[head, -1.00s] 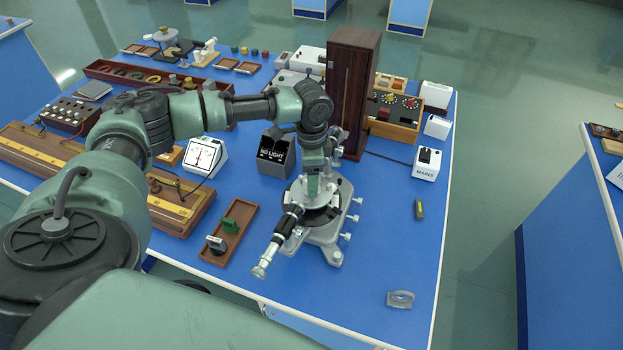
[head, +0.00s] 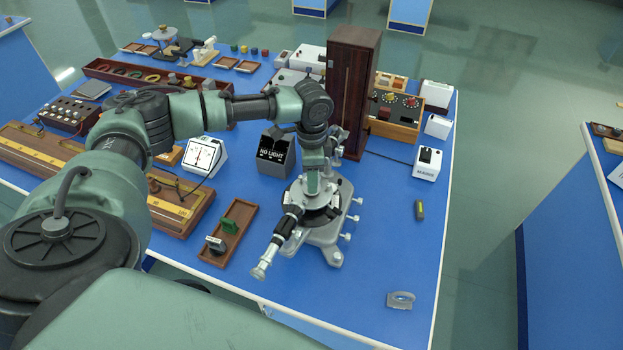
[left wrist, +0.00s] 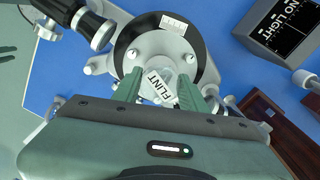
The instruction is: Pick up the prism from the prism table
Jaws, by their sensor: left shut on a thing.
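The prism (left wrist: 159,86), a small clear block with a white FLINT label, is between the green fingers of my left gripper (left wrist: 158,90) in the left wrist view. The gripper is shut on it. The prism is over the pale round prism table (left wrist: 150,45) at the middle of the spectrometer; I cannot tell whether it still touches it. In the head view my left gripper (head: 314,188) points down over the spectrometer (head: 322,236) and hides the prism. My right gripper is not in view.
The spectrometer's telescope (head: 275,245) sticks out toward the front left. A tall dark wooden cabinet (head: 350,95) stands close behind my arm. A NO LIGHT box (head: 275,155) and a wooden tray (head: 228,235) are to the left. The blue bench (head: 385,250) is mostly clear at front right.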

